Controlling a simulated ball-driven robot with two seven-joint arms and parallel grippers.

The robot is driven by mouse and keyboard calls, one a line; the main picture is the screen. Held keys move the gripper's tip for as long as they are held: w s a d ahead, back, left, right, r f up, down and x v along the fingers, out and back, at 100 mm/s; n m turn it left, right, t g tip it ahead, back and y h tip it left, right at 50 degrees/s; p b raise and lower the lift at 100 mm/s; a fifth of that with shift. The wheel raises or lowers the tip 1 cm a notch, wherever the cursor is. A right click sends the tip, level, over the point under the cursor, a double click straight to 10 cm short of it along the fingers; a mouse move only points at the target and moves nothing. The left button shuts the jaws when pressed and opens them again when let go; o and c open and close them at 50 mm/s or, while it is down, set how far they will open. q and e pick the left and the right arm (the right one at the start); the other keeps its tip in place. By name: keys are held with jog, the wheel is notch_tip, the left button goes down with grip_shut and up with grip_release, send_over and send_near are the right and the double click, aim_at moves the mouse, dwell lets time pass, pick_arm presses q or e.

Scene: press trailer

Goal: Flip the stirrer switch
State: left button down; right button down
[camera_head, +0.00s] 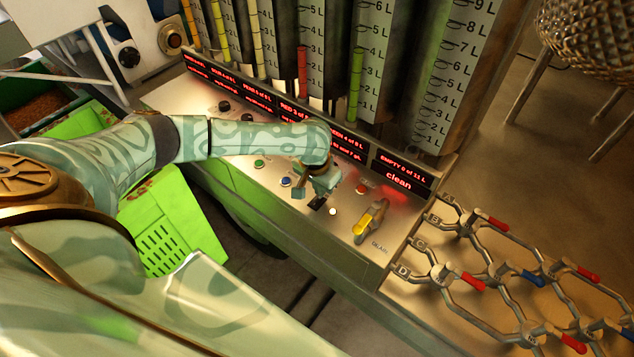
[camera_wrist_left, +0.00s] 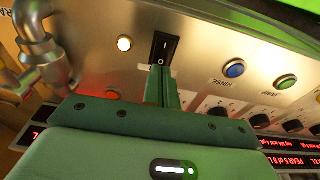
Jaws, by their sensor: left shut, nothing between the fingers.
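The black rocker switch (camera_wrist_left: 165,46), marked I and O, sits on the metal control panel. No stirrer label is readable beside it. It also shows in the head view (camera_head: 318,203), just below and right of the gripper. My left gripper (camera_wrist_left: 161,76) is shut and empty, its fingertips at the O end of the switch. Whether they touch it I cannot tell. In the head view the left gripper (camera_head: 304,191) reaches down to the panel and hides part of it. My right gripper is not in view.
A lit white lamp (camera_head: 332,211) and a drain tap with a yellow handle (camera_head: 363,226) are right of the switch. A blue rinse button (camera_wrist_left: 234,68) and a green button (camera_wrist_left: 285,82) are close by. Pipes with red and blue valves (camera_head: 471,283) fill the lower right.

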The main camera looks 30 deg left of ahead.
aim_at(319, 198)
pick_arm(q)
jog(key=shift+f, duration=0.75)
dwell(0.3)
notch_tip(319, 198, up, 7)
jog(key=p, duration=0.8)
jog(key=shift+p, duration=0.35)
